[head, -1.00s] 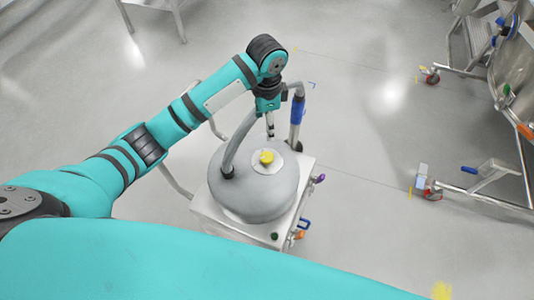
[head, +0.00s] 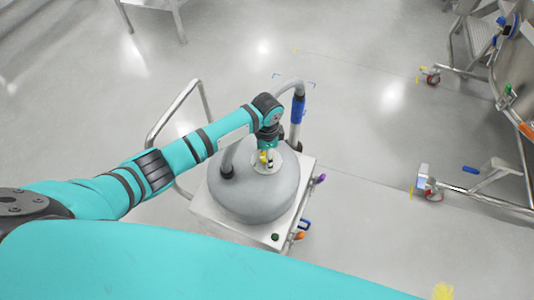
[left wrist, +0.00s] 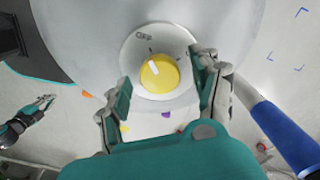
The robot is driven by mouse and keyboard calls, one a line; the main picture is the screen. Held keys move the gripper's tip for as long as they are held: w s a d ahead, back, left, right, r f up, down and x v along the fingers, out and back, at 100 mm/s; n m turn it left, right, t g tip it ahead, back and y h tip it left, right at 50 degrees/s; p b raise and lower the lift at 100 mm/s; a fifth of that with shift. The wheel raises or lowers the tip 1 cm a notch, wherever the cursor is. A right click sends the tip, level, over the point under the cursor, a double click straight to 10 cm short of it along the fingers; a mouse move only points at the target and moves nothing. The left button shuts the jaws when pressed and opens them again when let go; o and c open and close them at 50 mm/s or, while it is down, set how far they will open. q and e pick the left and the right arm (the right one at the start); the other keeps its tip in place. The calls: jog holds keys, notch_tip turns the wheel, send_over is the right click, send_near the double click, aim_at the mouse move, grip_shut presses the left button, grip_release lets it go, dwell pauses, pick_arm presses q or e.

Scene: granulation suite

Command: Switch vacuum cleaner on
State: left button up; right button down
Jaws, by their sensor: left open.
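The vacuum cleaner (head: 255,200) has a grey domed top on a steel box cart. Its yellow knob (left wrist: 160,73) sits on a pale round dial plate (left wrist: 185,40) lettered OFF. The knob's white mark points up and left, toward the OFF lettering. My left gripper (head: 267,158) is over the dial in the head view and partly hides the knob. In the left wrist view its open fingers (left wrist: 163,76) stand either side of the knob, with visible gaps. Another teal gripper, seemingly my right one (left wrist: 38,106), shows small at the left there; its jaw state is unclear.
A grey hose with a blue grip (head: 297,108) rises behind the dome, close to my left gripper. The cart's handle rail (head: 175,112) is at the left. Wheeled steel equipment (head: 480,180) stands far right, with clear floor between.

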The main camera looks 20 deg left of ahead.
pick_arm(q)
jog(key=shift+c, duration=0.2)
jog(key=c, duration=1.1)
jog(key=shift+c, duration=0.2)
